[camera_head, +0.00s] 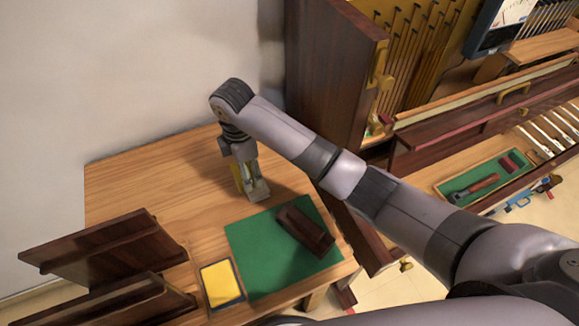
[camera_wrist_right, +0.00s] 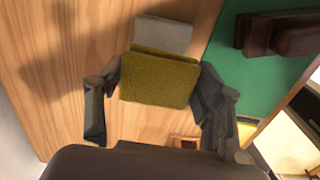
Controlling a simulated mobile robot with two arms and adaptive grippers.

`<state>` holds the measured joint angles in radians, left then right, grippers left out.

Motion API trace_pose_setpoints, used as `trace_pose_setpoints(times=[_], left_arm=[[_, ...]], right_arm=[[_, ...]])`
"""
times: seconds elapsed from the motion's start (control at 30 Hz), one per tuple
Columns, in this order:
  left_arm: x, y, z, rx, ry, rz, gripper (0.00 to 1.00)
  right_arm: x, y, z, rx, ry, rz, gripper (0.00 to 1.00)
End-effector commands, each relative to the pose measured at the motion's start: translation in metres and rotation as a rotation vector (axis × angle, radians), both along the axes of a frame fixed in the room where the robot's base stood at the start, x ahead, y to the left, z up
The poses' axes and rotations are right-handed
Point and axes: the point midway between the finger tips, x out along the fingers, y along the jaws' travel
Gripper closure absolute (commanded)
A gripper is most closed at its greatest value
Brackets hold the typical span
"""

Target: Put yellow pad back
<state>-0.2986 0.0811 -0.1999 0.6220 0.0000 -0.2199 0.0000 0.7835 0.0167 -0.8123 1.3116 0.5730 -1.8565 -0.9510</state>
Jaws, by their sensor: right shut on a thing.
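My right gripper (camera_head: 246,180) is over the far part of the wooden table, shut on a yellow pad. In the right wrist view the olive-yellow pad (camera_wrist_right: 156,80) sits between the two fingers of the gripper (camera_wrist_right: 158,85). A pale grey block (camera_wrist_right: 163,34) shows just beyond the pad's edge, and it also shows beneath the gripper in the head view (camera_head: 260,192). I cannot tell whether pad and block touch. Another flat yellow piece (camera_head: 221,282) with a dark border lies at the table's near side. My left gripper is not in view.
The wooden table (camera_head: 130,185) holds a green mat (camera_head: 262,254) with a dark wooden block (camera_head: 304,231) on it. Dark wooden racks (camera_head: 105,250) stand at the near left. A tall dark cabinet (camera_head: 330,90) with piano parts rises at the right. The table's far left is clear.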

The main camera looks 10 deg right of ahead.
Motion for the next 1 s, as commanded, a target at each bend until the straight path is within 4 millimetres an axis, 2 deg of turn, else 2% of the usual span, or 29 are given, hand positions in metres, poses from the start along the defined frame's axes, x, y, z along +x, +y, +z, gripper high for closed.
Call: trace_pose_setpoints(times=[0.03, 0.2, 0.47, 0.6, 0.77, 1.0], left_arm=[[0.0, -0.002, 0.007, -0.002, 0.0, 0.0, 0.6], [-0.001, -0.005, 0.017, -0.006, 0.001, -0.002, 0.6], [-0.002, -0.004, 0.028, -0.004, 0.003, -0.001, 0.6], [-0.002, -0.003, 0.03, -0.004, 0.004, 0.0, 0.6], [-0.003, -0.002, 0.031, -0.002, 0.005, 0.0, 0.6], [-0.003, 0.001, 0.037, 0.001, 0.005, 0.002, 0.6]], right_arm=[[0.003, -0.016, 0.002, -0.002, 0.002, -0.004, 0.64], [0.011, -0.059, 0.003, -0.002, 0.001, -0.004, 0.64], [0.021, -0.112, 0.002, 0.0, 0.001, -0.004, 0.64], [0.02, -0.109, -0.021, 0.001, 0.003, 0.0, 0.64], [0.021, -0.108, -0.033, 0.002, 0.002, 0.0, 0.64], [0.02, -0.11, -0.064, -0.001, 0.003, -0.001, 0.64]])
